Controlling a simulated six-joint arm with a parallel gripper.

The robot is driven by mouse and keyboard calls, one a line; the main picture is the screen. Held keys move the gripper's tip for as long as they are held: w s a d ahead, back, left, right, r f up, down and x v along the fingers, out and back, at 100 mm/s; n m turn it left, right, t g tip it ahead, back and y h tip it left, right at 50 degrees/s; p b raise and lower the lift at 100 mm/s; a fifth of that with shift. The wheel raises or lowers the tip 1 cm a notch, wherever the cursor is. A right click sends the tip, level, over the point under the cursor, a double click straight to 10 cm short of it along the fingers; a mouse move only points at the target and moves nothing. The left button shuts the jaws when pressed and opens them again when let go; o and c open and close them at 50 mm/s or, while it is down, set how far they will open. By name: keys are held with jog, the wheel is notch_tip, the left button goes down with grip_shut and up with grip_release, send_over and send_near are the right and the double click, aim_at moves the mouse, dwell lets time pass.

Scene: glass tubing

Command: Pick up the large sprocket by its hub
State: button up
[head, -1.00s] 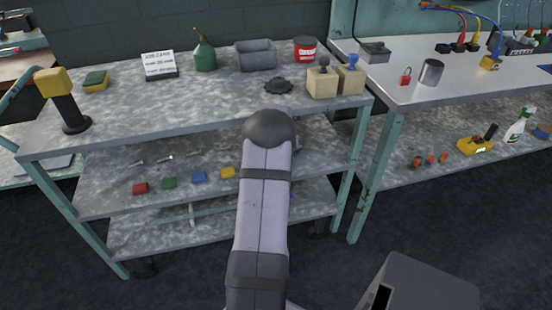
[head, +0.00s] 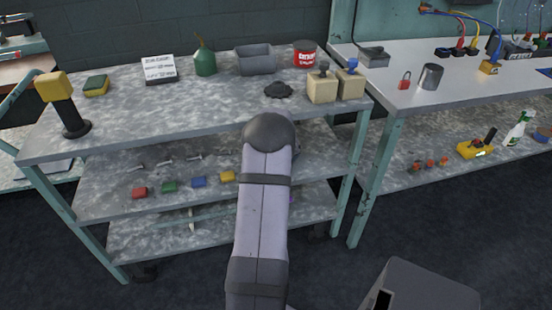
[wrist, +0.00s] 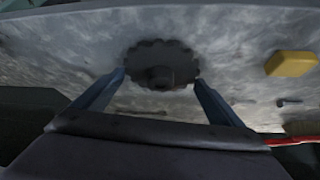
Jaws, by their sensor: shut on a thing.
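A dark toothed sprocket (wrist: 136,64) is between the fingers of my gripper (wrist: 161,80) in the wrist view. Its short round hub (wrist: 160,77) faces the camera, midway between the fingers. The fingertips meet the toothed rim on either side, and no finger shows touching this side of the hub. My gripper is shut on the sprocket. In the head view my own arm hides the gripper and this sprocket. Another dark, toothed-looking disc (head: 278,90) lies on the top shelf; I cannot tell which of the two is larger.
A yellow block (wrist: 291,64) and a bolt (wrist: 288,102) lie on the shelf surface near my gripper. Red (head: 139,193), green (head: 169,187) and blue (head: 199,182) blocks sit on the middle shelf. The top shelf (head: 150,105) overhangs it.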

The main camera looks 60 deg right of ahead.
jog(key=shift+s+a+r, duration=0.25)
jog(key=shift+a+r, duration=0.05)
jog(key=shift+r, duration=0.3)
jog(key=s+a+r+b, duration=0.2)
jog(key=s+a+r, duration=0.4)
jog(key=a, duration=0.4)
jog(key=shift+s+a+r, duration=0.25)
jog(key=shift+s+a, duration=0.05)
jog(key=shift+s, duration=0.2)
